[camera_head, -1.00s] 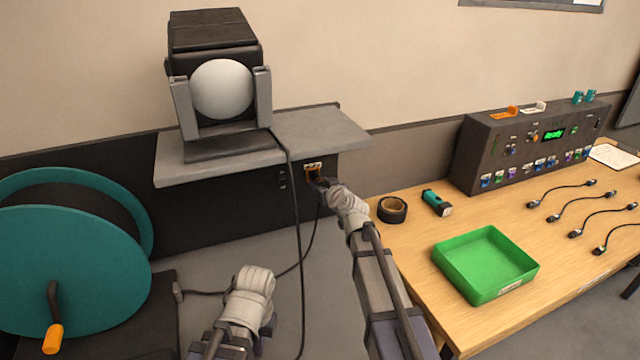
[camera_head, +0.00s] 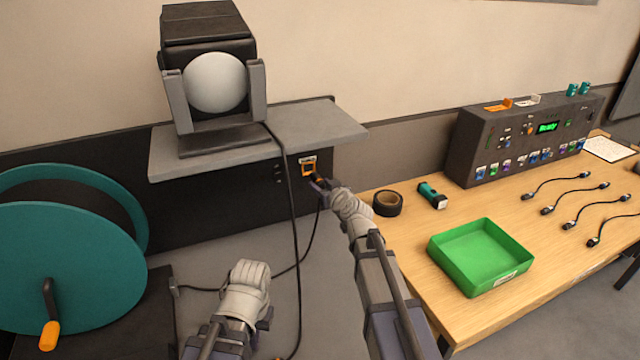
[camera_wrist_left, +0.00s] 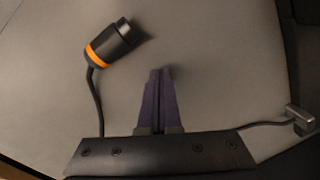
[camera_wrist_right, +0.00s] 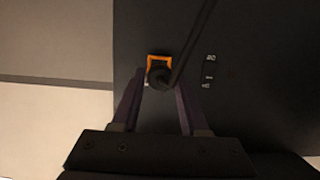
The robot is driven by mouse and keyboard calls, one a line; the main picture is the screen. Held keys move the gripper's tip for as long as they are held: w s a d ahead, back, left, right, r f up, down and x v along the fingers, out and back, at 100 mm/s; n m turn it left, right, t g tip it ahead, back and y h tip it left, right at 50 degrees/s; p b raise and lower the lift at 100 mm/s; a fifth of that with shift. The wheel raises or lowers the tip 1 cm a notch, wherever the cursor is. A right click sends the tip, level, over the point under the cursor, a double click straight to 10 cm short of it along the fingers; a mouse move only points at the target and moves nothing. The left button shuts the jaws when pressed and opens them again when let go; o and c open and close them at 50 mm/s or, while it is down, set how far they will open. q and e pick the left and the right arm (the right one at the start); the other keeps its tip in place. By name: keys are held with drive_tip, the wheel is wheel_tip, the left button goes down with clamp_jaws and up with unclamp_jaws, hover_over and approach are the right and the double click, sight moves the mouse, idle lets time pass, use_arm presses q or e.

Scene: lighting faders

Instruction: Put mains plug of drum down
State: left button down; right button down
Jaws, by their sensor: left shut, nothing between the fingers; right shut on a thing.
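The mains plug of the drum (camera_wrist_right: 159,76) is black and sits between the fingertips of my right gripper (camera_wrist_right: 162,88), which is shut on it. In the head view, my right gripper (camera_head: 321,185) holds it just in front of the orange-framed socket (camera_head: 308,166) on the dark panel. The plug looks apart from the socket, but the gap is small. A dark cable runs from there down toward the drum (camera_head: 70,268). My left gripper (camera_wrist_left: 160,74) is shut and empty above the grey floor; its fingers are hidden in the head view.
A black connector with an orange ring (camera_wrist_left: 110,44) lies near my left gripper. The lamp's cable (camera_head: 294,230) hangs between my arms. A grey shelf (camera_head: 330,122) overhangs the socket. The wooden table (camera_head: 400,235) with a green tray (camera_head: 480,255) stands at right.

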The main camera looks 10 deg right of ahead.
sight(321, 181)
drive_tip(key=shift+r, duration=0.1)
